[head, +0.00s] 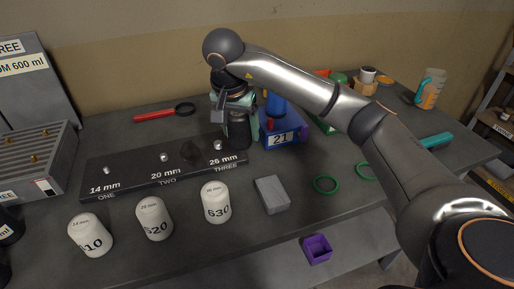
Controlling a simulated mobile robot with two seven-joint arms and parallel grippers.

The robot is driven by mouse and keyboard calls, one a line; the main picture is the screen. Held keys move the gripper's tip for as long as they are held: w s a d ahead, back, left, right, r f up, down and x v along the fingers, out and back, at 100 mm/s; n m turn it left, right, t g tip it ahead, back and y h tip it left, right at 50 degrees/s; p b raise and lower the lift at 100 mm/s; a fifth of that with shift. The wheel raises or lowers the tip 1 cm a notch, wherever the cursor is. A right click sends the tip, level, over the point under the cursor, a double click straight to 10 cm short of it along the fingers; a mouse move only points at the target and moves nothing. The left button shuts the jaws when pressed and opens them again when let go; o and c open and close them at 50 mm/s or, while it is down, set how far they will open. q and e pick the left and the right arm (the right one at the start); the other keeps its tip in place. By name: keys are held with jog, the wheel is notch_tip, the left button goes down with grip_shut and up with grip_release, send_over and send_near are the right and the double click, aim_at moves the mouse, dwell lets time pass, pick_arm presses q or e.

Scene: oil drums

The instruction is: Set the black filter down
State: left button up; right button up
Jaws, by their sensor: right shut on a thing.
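My right gripper (234,98) reaches in from the right and points down at the back of the table. It is shut on the black filter (238,132), a dark upright cylinder. The filter's lower end is at the right end of the black board (128,182), just right of the stud marked 26 mm, THREE (218,146). I cannot tell whether it touches the board or the table. The gripper hides the filter's top. My left gripper is not in view.
White filters 610 (90,236), 620 (154,220) and 630 (215,203) stand in front of the board. A grey block (272,195) and green rings (326,185) lie to the right. A blue bin marked 21 (281,138) stands close right of the black filter.

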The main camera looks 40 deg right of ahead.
send_over(262, 155)
jog(key=a, duration=0.1)
jog(key=f, duration=0.6)
jog(key=shift+s+a+f, duration=0.1)
jog(key=shift+s, duration=0.2)
jog(key=shift+s+x, duration=0.2)
jog(key=shift+x, duration=1.65)
jog(key=shift+a+f, duration=0.1)
jog(key=shift+f, duration=0.1)
jog(key=o, duration=1.3)
jog(key=shift+o, duration=0.2)
